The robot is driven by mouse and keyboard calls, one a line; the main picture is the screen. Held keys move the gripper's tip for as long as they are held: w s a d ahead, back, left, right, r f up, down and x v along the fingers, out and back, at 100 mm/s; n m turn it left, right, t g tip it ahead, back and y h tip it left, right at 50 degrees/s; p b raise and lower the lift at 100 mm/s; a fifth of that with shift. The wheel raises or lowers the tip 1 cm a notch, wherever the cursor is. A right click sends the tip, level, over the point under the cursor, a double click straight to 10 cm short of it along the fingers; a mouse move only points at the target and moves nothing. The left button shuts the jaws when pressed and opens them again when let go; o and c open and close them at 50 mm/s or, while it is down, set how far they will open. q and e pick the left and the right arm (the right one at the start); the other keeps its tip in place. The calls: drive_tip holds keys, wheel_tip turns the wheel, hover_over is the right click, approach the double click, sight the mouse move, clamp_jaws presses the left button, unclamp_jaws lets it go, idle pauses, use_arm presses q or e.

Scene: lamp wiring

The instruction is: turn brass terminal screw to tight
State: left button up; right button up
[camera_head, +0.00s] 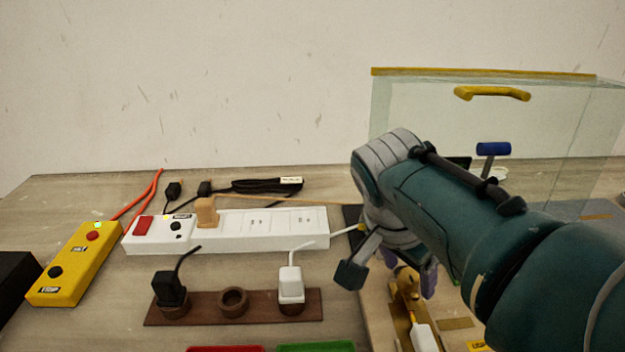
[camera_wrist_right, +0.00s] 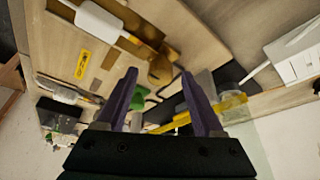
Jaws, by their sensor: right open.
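A brass terminal piece (camera_head: 405,277) with a rounded top stands on the wooden board (camera_head: 378,318), partly behind my right gripper. I cannot make out its screw slot or how tight it is. In the right wrist view the brass piece (camera_wrist_right: 160,72) lies just beyond and between the fingertips. My right gripper (camera_head: 409,268) points down at it, its purple fingers apart, and it also shows in the right wrist view (camera_wrist_right: 160,76). Nothing is visibly held. A white connector (camera_head: 422,337) lies in front of the brass piece. My left gripper is not in view.
A clear panel box with a yellow handle (camera_head: 492,94) stands behind my right arm. A white power strip (camera_head: 258,230), a yellow button box (camera_head: 76,266) and a brown plug holder (camera_head: 234,308) stand left of the board. Red (camera_head: 225,349) and green (camera_head: 315,347) trays show at the front.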

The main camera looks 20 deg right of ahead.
drive_tip(key=p+v, duration=0.9)
drive_tip(key=shift+r, duration=0.35)
drive_tip(key=shift+s, duration=0.15)
